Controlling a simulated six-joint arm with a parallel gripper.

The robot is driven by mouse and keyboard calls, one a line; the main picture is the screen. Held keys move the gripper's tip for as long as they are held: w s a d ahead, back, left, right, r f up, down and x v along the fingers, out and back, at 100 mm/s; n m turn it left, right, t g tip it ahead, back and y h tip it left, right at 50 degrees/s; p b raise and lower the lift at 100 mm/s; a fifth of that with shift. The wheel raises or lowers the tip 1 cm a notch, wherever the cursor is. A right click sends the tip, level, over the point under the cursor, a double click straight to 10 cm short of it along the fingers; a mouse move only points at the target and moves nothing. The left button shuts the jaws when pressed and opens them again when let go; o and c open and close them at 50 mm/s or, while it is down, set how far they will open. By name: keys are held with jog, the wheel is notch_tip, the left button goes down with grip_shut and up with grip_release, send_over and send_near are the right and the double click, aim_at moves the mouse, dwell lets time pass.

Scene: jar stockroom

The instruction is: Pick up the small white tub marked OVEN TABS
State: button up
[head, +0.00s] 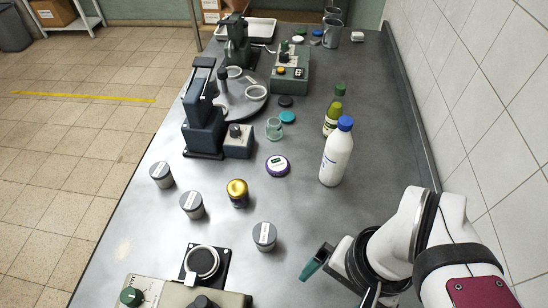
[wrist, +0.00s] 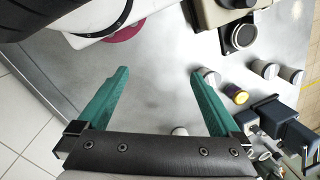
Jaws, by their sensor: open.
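No lettering reading OVEN TABS can be made out. Three small tubs with grey lids and white labels stand on the bench in the head view: a left one (head: 162,175), a middle one (head: 192,206) and a right one (head: 264,237). A squat tub with a white top and purple rim (head: 277,166) stands farther back, its print unreadable. My gripper (wrist: 158,75) is open and empty, its teal fingers spread over bare bench. In the head view it is right of the right grey-lidded tub, apart from it. Three pale tubs show beyond the right finger in the wrist view.
A gold-lidded jar (head: 238,193) stands among the tubs. A white bottle with a blue cap (head: 336,152) stands near the tiled wall at right. A beige machine (head: 165,292) is at the near edge. Dark machines (head: 205,125) stand farther back.

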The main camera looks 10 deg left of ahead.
jog(key=a+f+m+g+y, duration=0.2)
jog(key=a+g+y, duration=0.1)
jog(key=a+y, duration=0.3)
jog(key=m+t+y, duration=0.4)
jog(key=m+y, duration=0.2)
jog(key=m, duration=0.4)
send_over(269, 237)
jog(key=s, duration=0.4)
notch_tip(269, 237, down, 7)
jog(key=w+f+m+t, duration=0.1)
jog(key=f+m, duration=0.1)
jog(key=w+d+f+m+t+h, duration=0.1)
jog(key=f+m+t, duration=0.1)
jog(key=f, duration=0.1)
jog(key=w+d+f+m+t, duration=0.1)
jog(key=f+m, duration=0.1)
jog(key=f, duration=0.1)
jog(key=shift+d+f+t, duration=0.1)
jog(key=shift+t, duration=0.3)
jog(key=x, duration=0.7)
jog(key=shift+w+f, duration=0.2)
jog(key=shift+f, duration=0.25)
jog(key=c, duration=1.6)
